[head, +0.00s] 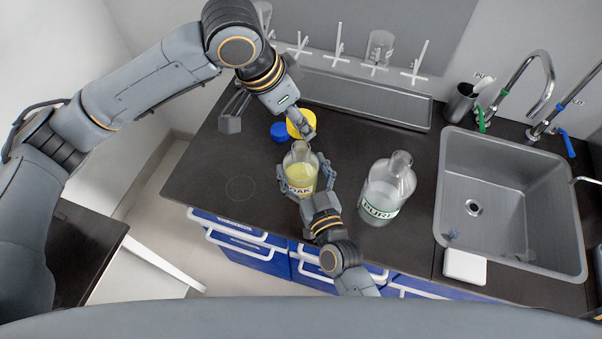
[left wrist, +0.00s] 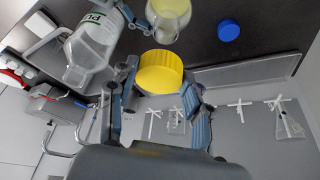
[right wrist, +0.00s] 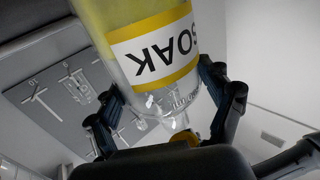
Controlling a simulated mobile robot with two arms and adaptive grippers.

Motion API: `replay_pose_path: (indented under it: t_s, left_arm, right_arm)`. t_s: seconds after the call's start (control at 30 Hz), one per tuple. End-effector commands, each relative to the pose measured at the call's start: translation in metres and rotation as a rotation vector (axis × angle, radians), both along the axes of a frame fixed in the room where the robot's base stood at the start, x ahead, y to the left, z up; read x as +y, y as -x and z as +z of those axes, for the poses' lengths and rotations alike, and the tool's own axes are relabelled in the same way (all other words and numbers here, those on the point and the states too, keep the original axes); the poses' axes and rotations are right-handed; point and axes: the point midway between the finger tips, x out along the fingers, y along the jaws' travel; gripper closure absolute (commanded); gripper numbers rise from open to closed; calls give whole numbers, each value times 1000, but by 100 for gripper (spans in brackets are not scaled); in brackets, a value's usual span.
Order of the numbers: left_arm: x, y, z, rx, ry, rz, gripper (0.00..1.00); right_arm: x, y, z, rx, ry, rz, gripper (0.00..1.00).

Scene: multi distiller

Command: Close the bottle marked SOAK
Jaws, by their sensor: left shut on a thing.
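The SOAK bottle (head: 301,171), clear with yellow liquid, stands uncapped on the dark counter. Its yellow-edged label fills much of the right wrist view (right wrist: 155,48). My right gripper (head: 305,178) has its fingers on both sides of the bottle; whether they press on it is unclear. My left gripper (head: 300,117) is shut on a yellow cap (head: 299,124), just behind and above the bottle's mouth. The left wrist view shows the cap (left wrist: 160,72) between the fingers, apart from the bottle (left wrist: 168,18).
A blue cap (head: 285,132) lies left of the yellow cap. The uncapped PURE bottle (head: 388,188) stands right of the SOAK bottle. A sink (head: 505,185) with taps is farther right. A metal tray (head: 365,98) runs along the back.

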Motion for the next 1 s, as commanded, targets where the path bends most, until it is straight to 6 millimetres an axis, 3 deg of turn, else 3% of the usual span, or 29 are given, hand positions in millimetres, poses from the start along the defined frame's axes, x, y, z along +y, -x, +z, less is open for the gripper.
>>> replay_pose_path:
  t_s: [0.03,0.2,0.23,0.37,0.7,1.0]
  left_arm:
    - [0,0,0,0,0,0,63]
    - [0,0,0,0,0,0,63]
    - [0,0,0,0,0,0,63]
    - [0,0,-5,2,0,1,63]
    - [1,-1,-49,6,0,1,63]
    - [1,-1,-50,4,1,0,63]
  right_arm:
    - [0,0,0,0,0,0,41]
    - [0,0,0,0,0,0,75]
    - [0,0,0,0,1,0,78]
    - [0,0,0,0,1,0,78]
    - [0,0,0,0,1,0,78]
    - [0,0,0,0,1,0,78]
